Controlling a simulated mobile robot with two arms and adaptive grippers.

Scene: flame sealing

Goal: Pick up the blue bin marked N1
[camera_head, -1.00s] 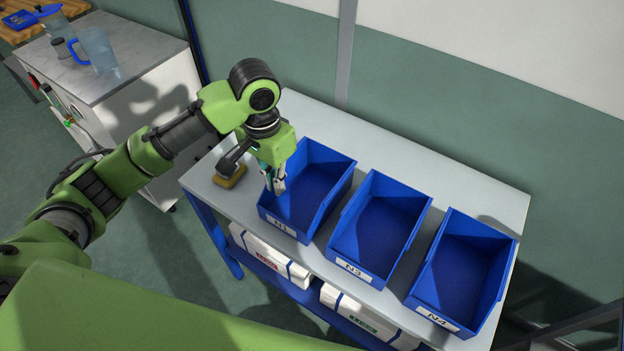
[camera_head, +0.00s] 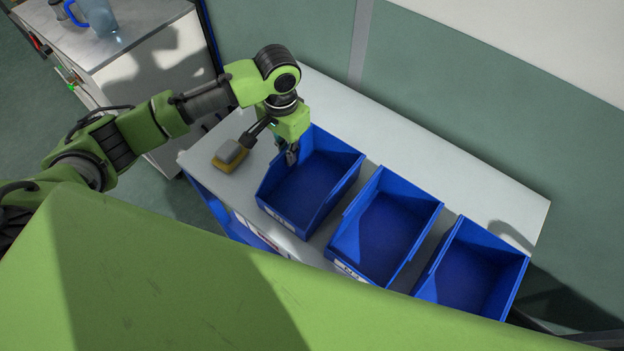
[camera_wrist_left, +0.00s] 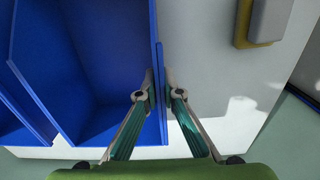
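The blue bin marked N1 (camera_head: 318,182) is the leftmost of three open blue bins on the white table. It looks empty, and its front label is seen only at a steep angle. My left gripper (camera_head: 291,155) is at the bin's left side wall, pointing down. In the left wrist view, its two fingers (camera_wrist_left: 159,88) stand on either side of that wall (camera_wrist_left: 161,115), close against it, one inside and one outside the bin (camera_wrist_left: 110,50). The bin appears to rest on the table. My right gripper is not in view.
Two more blue bins, the middle one (camera_head: 385,225) and the right one (camera_head: 470,270), stand close beside N1. A grey and yellow block (camera_head: 231,154) lies left of N1. The white table (camera_head: 440,180) is clear behind the bins. A cabinet with a jug (camera_head: 98,18) stands at upper left.

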